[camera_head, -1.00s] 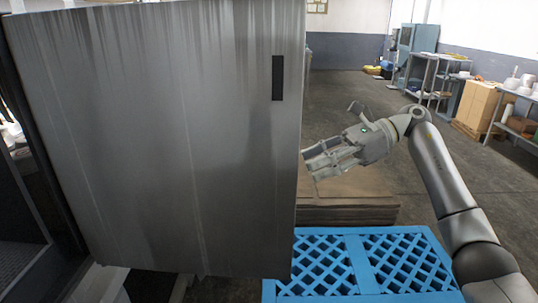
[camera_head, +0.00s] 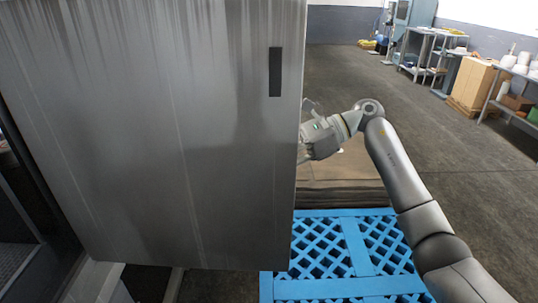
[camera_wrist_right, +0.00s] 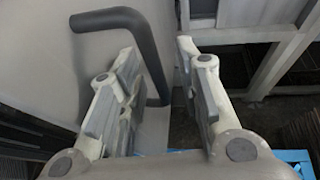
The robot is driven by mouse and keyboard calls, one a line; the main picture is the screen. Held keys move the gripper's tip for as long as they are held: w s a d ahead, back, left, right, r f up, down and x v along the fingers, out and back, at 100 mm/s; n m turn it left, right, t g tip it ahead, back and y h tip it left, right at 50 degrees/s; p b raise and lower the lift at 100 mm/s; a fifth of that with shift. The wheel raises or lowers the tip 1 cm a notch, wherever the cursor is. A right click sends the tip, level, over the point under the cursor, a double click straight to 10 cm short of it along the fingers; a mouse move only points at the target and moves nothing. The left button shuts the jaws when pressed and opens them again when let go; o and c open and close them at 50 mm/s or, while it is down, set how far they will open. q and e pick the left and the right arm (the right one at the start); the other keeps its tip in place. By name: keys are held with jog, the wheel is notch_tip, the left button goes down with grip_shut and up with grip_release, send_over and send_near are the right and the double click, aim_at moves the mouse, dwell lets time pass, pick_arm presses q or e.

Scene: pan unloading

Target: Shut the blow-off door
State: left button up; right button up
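The blow-off door (camera_head: 150,140) is a large grey streaked metal panel, standing open and filling the left of the head view. A dark slot (camera_head: 276,72) is near its upper right edge. My right gripper (camera_head: 318,138) is at the door's right edge, with its fingertips hidden behind the panel. In the right wrist view, the right gripper (camera_wrist_right: 155,90) is open. A dark bent bar handle (camera_wrist_right: 145,50) on the door's light surface (camera_wrist_right: 60,60) reaches down between the fingers, closer to the left one. Contact cannot be told. My left gripper is not in view.
A blue lattice pallet (camera_head: 350,290) lies on the floor below the gripper, with stacked brown sheets (camera_head: 340,192) behind it. A dark machine opening shows at the far left. Shelves and cardboard boxes (camera_head: 473,82) stand far back right. The floor between is clear.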

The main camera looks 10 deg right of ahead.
jog(key=shift+s+a+f, duration=0.1)
jog(key=shift+a+f, duration=0.05)
jog(key=shift+a, duration=0.35)
grip_shut()
